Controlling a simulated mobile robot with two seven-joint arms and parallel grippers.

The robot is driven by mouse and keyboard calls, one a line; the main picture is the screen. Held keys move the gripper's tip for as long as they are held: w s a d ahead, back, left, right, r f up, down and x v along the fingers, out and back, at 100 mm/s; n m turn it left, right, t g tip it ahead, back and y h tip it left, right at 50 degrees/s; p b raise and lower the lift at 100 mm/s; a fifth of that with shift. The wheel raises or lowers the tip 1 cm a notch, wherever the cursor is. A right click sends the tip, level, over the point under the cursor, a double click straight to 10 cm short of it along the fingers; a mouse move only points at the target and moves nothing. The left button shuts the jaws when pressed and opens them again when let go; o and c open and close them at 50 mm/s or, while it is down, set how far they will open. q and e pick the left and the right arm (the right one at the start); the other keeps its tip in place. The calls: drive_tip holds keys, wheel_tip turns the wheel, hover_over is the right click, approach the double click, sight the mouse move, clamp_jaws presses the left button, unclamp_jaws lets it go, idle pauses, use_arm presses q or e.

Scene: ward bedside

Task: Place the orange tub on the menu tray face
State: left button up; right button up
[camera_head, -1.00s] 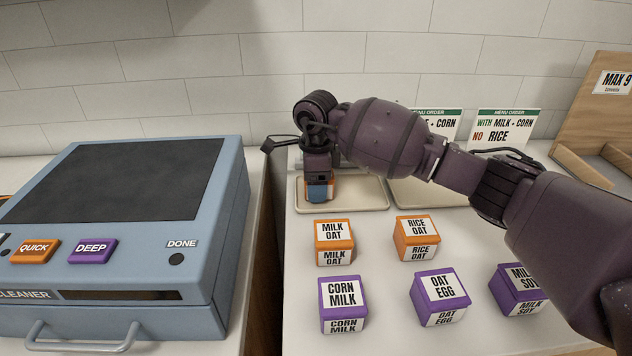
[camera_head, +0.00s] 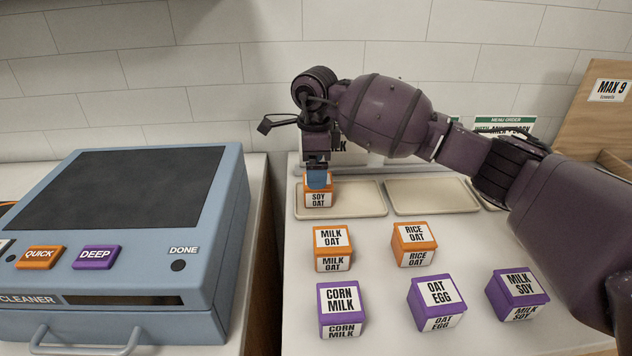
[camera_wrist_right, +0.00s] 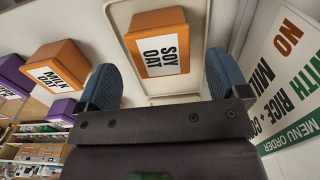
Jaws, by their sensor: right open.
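An orange tub labelled SOY OAT (camera_head: 318,199) sits upright at the left end of the left tray (camera_head: 358,206). In the right wrist view the same tub (camera_wrist_right: 157,42) lies on the pale tray (camera_wrist_right: 203,12), between and beyond the spread fingers. My right gripper (camera_head: 318,180) is just above the tub, open, with blue fingertips on either side in the wrist view (camera_wrist_right: 163,82); it holds nothing. Orange tubs MILK OAT (camera_head: 333,248) and RICE OAT (camera_head: 414,244) stand on the counter in front of the trays. My left gripper is out of view.
Purple tubs CORN MILK (camera_head: 342,310), OAT EGG (camera_head: 436,302) and MILK SOY (camera_head: 517,294) stand nearer. Another tray (camera_head: 432,196) lies to the right. Menu cards (camera_head: 505,123) stand behind, partly hidden by my arm. A blue cleaner (camera_head: 125,240) is at left, a wooden board (camera_head: 605,110) at right.

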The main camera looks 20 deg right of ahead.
wheel_tip(320, 180, up, 4)
drive_tip(key=shift+r, duration=0.9)
